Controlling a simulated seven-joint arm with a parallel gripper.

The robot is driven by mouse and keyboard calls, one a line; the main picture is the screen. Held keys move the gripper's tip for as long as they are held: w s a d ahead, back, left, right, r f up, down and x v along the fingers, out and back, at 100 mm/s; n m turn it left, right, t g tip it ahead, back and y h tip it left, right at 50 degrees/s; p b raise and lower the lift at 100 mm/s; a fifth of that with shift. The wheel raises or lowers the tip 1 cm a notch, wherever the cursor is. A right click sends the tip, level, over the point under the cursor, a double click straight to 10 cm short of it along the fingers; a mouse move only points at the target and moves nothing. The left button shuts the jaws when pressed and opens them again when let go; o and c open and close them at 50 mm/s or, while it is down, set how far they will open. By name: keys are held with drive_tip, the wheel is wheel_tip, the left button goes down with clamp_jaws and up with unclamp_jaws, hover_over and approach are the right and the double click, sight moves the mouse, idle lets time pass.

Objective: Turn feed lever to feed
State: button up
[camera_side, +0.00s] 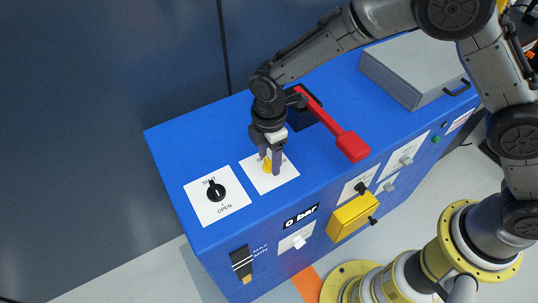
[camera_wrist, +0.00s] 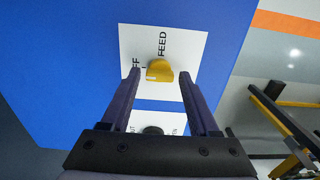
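The feed lever is a small yellow knob (camera_wrist: 159,71) on a white plate (camera_wrist: 192,44) marked FEED, with a second label partly hidden by a finger. In the side view, the yellow lever (camera_side: 266,166) is mostly hidden behind my fingers. My gripper (camera_side: 273,168) points down over this plate on the blue cabinet. In the wrist view, the fingers of my gripper (camera_wrist: 160,73) are apart, one on each side of the knob, with a visible gap to each. Which label the lever points at is hard to tell.
A black knob (camera_side: 215,191) on a SHUT/OPEN plate sits left of the feed plate. A red lever (camera_side: 350,146) lies close on the right, under my arm. A grey box (camera_side: 420,65), a "0 bar" display (camera_side: 301,216) and a yellow box (camera_side: 350,216) are on the cabinet.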

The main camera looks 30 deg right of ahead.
clamp_jaws()
drive_tip(key=m, duration=0.4)
drive_tip(key=shift+m, duration=0.3)
drive_tip(key=m, duration=0.4)
drive_tip(key=shift+r, duration=0.1)
drive_tip(key=m, duration=0.5)
drive_tip(key=shift+m, duration=2.2)
